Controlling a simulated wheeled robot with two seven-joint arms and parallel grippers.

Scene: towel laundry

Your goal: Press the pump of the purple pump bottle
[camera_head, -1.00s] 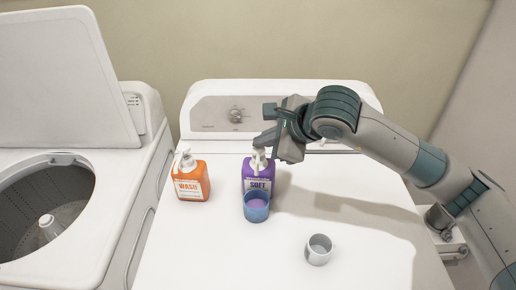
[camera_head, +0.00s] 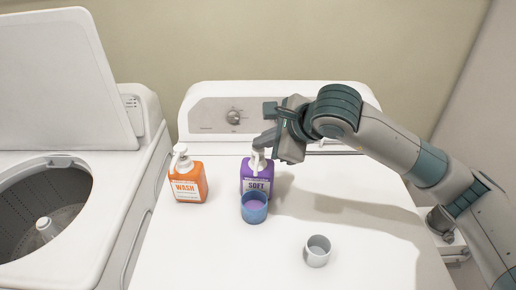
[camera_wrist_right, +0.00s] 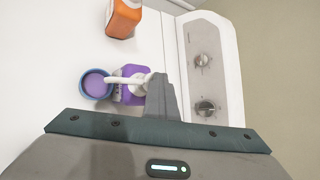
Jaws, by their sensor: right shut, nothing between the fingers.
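The purple pump bottle (camera_head: 256,176), labelled SOFT, stands upright on the white machine top, with a white pump head (camera_head: 257,160). A blue cup (camera_head: 255,208) with purple liquid in it stands right in front of it, under the spout. My right gripper (camera_head: 266,140) is shut and empty, with its fingertips at the top of the pump head. In the right wrist view, the fingers (camera_wrist_right: 162,97) overlap the pump head, and the spout (camera_wrist_right: 122,80) reaches over the cup (camera_wrist_right: 96,85). Whether the fingertips touch the pump cannot be told for sure. My left gripper is not in view.
An orange pump bottle (camera_head: 188,182), labelled WASH, stands to the left of the purple one. An open washer (camera_head: 100,215) is at the left. A control panel (camera_head: 212,112) rises behind the bottles.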

